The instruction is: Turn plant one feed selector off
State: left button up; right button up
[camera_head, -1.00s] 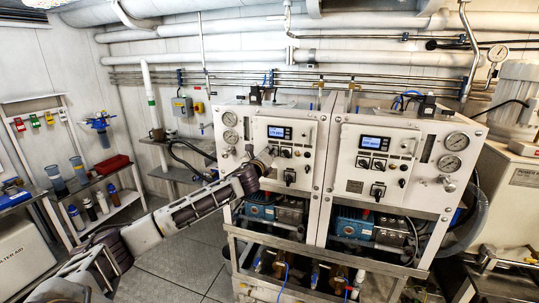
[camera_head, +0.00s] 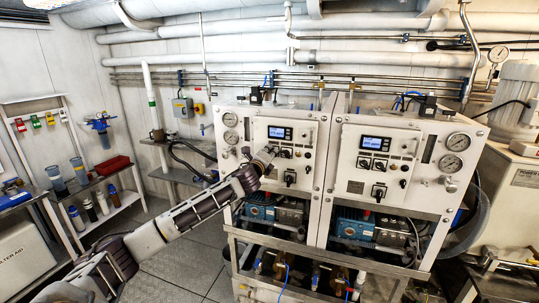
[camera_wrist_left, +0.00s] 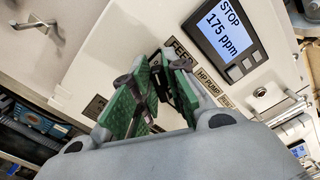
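The left watermaker panel (camera_head: 278,140) is white with a lit screen and dark selectors. My left gripper (camera_head: 268,155) is at its upper selectors and hides the leftmost one. In the left wrist view, its green-padded fingers (camera_wrist_left: 160,85) are close together, on both sides of a small dark selector below the FEED label (camera_wrist_left: 181,48). They look shut on this feed selector (camera_wrist_left: 162,88), mostly hidden between the pads; its pointing direction is unclear. The screen (camera_wrist_left: 222,36) reads STOP, 175 ppm. My right gripper is out of view.
An HP PUMP label (camera_wrist_left: 213,86) is close beside the fingers. A second, similar panel (camera_head: 376,155) stands to the right, with gauges (camera_head: 453,163) at its edge. The metal frame (camera_head: 320,253) stands below. Floor (camera_head: 190,262) shows at the left.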

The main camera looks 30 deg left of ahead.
pick_arm(q)
jog(key=shift+o, duration=1.4)
jog(key=shift+a+r, duration=0.1)
jog(key=shift+r, duration=0.15)
jog(key=shift+w+f, duration=0.1)
jog(key=shift+f, duration=0.2)
jog(key=v, duration=1.2)
jog(key=shift+r, duration=0.15)
